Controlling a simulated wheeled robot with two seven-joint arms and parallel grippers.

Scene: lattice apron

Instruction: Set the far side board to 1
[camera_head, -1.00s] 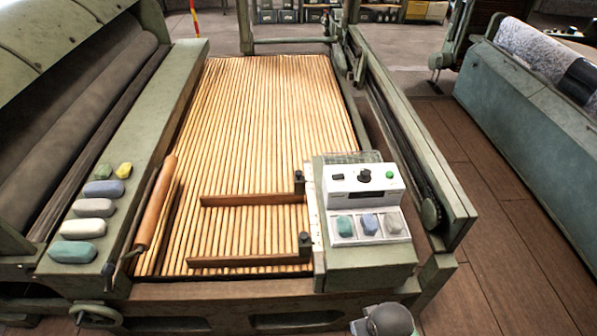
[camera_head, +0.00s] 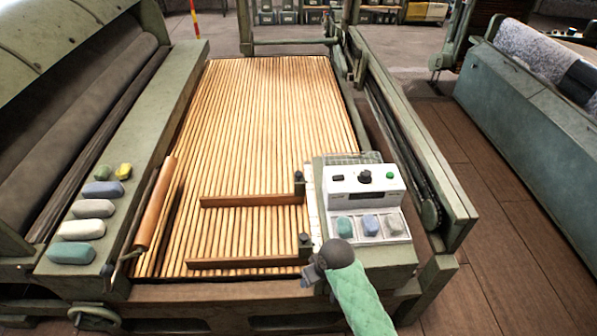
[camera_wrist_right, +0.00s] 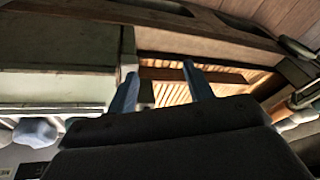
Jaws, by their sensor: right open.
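The far side board (camera_head: 250,200) is a dark brown wooden bar lying across the slatted apron (camera_head: 265,120). Its right end meets a black clamp knob (camera_head: 299,184) beside a pale scale strip (camera_head: 312,210). The scale's marks are too small to read. The near side board (camera_head: 245,263) lies parallel, closer to me, with its own black knob (camera_head: 305,245). My right gripper (camera_head: 308,275) is just in front of the near knob, apart from the far board. In the right wrist view its two blue fingers (camera_wrist_right: 160,78) are spread and empty, with slats beyond. My left gripper is out of view.
A white control box (camera_head: 365,185) and a tray of colored blocks (camera_head: 370,225) stand right of the scale. An orange-brown roller (camera_head: 155,205) lies along the apron's left side. Several colored blocks sit on the left ledge (camera_head: 60,235). The far apron is clear.

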